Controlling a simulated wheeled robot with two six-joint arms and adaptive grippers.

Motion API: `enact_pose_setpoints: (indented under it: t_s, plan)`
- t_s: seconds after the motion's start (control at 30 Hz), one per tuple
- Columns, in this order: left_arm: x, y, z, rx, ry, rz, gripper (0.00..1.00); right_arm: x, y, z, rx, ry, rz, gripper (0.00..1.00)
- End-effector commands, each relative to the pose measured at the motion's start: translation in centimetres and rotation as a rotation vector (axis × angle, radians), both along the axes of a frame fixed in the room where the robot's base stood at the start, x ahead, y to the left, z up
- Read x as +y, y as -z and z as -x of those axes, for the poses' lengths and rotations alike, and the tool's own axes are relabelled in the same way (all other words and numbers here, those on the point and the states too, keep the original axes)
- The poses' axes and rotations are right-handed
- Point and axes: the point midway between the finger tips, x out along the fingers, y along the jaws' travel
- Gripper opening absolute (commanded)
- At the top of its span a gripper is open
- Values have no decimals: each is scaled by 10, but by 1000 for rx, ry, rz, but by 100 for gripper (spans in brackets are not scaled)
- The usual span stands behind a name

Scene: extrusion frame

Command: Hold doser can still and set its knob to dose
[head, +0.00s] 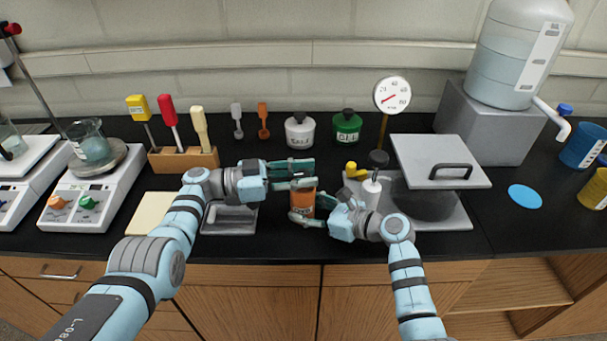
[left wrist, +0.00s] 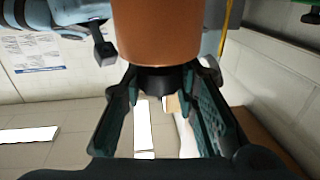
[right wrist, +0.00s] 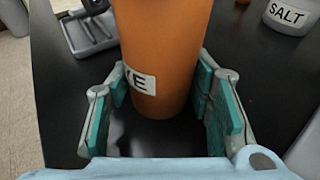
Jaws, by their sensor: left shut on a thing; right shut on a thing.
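The doser can (head: 302,205) is an orange cylinder, upright near the front of the black bench. My right gripper (head: 306,212) is shut around its body from the right. In the right wrist view the orange can (right wrist: 165,45) stands between the teal pads, with a partly hidden white label. My left gripper (head: 294,175) is at the can's top, coming from the left, shut on the knob. In the left wrist view the dark knob (left wrist: 158,80) sits between the fingers at the end of the orange body. The knob's setting cannot be read.
A white jar (head: 300,131) and a green jar (head: 346,127) stand behind. A small grey tray (head: 230,221) lies left of the can. A grey plate with a lidded opening (head: 450,215) and a dial gauge (head: 392,95) are to the right. A wooden tool block (head: 183,160) is back left.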

Motion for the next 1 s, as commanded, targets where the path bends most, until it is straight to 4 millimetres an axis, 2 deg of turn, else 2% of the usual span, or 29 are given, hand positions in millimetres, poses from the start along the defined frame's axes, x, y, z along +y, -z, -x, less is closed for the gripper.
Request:
enact_pose_setpoints:
  t_s: [0.37, 0.4, 0.5, 0.83, 0.93, 1.0]
  plan:
    - [0, 2, 2, 7, 7, 0, 0, 0, 1, 0, 1, 2, 1, 31]
    - [0, 2, 2, 7, 7, 0, 32, 0, 0, 0, 1, 2, 1, 31]
    - [0, 2, 1, 6, 7, 0, 48, -1, 0, 0, 1, 2, 1, 31]
    - [2, 1, 1, 4, 6, 2, 49, -1, 0, 0, 0, 2, 1, 31]
    - [15, 1, 2, 2, 3, 0, 49, -1, 0, 0, 0, 2, 1, 31]
    - [31, 1, 5, 3, 3, -1, 49, -1, 0, 0, 0, 2, 1, 31]
